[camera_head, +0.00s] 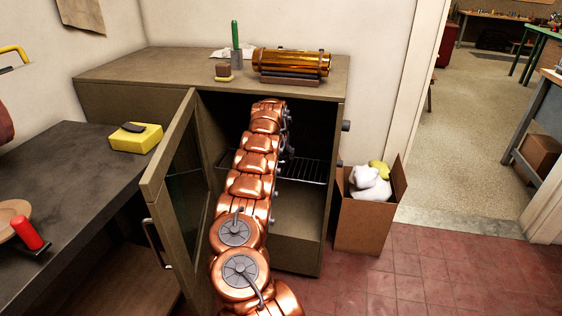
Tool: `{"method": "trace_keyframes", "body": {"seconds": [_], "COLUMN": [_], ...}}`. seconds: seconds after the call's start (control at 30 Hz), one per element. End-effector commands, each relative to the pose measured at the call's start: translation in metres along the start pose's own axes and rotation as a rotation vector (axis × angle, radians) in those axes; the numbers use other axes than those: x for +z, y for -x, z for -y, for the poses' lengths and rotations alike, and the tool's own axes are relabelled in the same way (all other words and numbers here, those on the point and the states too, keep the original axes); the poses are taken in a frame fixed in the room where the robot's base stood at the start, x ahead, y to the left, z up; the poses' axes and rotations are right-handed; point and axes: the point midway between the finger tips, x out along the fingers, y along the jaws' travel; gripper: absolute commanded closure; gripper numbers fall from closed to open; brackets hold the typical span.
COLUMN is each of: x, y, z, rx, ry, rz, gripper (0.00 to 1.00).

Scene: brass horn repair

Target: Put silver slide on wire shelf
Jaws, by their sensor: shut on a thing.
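My copper arm reaches through the open door of the olive cabinet (335,130). My gripper (288,148) is a small dark shape at the arm's far end, inside the cabinet and above the wire shelf. It is largely hidden by the arm and the shadow. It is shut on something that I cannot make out. The wire shelf (312,172) is a dark rack across the middle of the cabinet. Its right part shows bare, and the arm covers much of the rest. I cannot pick out the silver slide anywhere in view.
The open glass door (175,180) stands left of my arm. A brass cylinder (292,62), a green-handled tool (236,42) and a small brush (222,70) are on the cabinet top. A cardboard box (365,225) with cloths stands at right. A workbench (75,180) is at left.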

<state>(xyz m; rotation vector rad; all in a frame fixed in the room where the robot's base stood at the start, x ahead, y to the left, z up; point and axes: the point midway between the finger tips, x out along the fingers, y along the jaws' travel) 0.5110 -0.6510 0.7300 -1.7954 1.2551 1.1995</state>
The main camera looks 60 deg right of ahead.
Motion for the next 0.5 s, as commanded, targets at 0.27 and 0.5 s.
{"method": "trace_keyframes", "body": {"seconds": [0.27, 0.5], "x": [0.001, 0.01], "y": [-0.009, -0.033], "z": [0.003, 0.002], "rx": [-0.004, -0.004], "ry": [0.003, 0.003], "rz": [0.004, 0.001], "gripper": [0.73, 0.73]}}
